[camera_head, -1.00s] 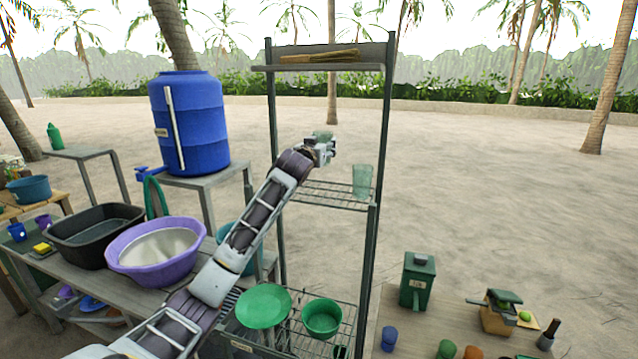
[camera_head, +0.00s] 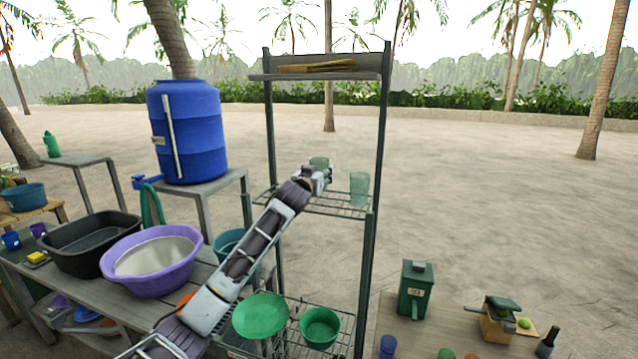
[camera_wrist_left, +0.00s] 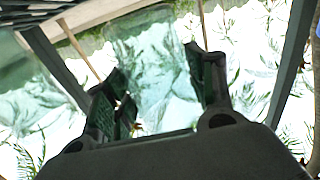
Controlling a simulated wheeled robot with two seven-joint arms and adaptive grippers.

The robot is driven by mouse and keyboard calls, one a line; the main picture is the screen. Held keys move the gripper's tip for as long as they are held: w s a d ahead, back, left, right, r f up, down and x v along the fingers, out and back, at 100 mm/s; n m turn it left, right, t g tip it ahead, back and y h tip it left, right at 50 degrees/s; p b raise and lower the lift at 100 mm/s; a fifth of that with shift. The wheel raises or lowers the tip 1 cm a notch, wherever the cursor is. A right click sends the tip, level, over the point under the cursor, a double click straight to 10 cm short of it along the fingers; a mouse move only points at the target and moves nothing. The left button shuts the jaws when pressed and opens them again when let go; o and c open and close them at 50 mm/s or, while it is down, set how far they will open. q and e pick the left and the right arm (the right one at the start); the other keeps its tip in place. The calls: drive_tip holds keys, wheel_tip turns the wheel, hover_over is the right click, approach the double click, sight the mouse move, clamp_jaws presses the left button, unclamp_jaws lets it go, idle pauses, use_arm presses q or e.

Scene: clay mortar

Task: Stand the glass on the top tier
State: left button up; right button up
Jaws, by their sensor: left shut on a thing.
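My left gripper (camera_head: 319,178) is shut on a clear greenish glass (camera_head: 319,163), whose top shows above the fingers. It is at the wire middle tier (camera_head: 330,208) of the rack. I cannot tell whether the glass touches the tier. In the left wrist view the glass (camera_wrist_left: 145,50) is between the two fingers of the gripper (camera_wrist_left: 158,75). A second similar glass (camera_head: 359,190) stands upright on the same tier, to the right of the gripper. My right gripper is not in view.
The rack's uppermost board (camera_head: 316,76) bears a bundle of thin sticks (camera_head: 318,67). Below are a green plate (camera_head: 260,316) and green bowl (camera_head: 320,328). Rack posts (camera_head: 378,140) stand close on both sides. A blue barrel (camera_head: 188,130) and purple basin (camera_head: 150,262) are left.

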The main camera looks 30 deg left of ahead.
use_arm(q)
drive_tip(key=shift+f, duration=1.65)
drive_tip(key=shift+f, duration=0.1)
drive_tip(key=o, duration=0.8)
drive_tip(key=shift+f, duration=0.1)
drive_tip(key=o, duration=0.4)
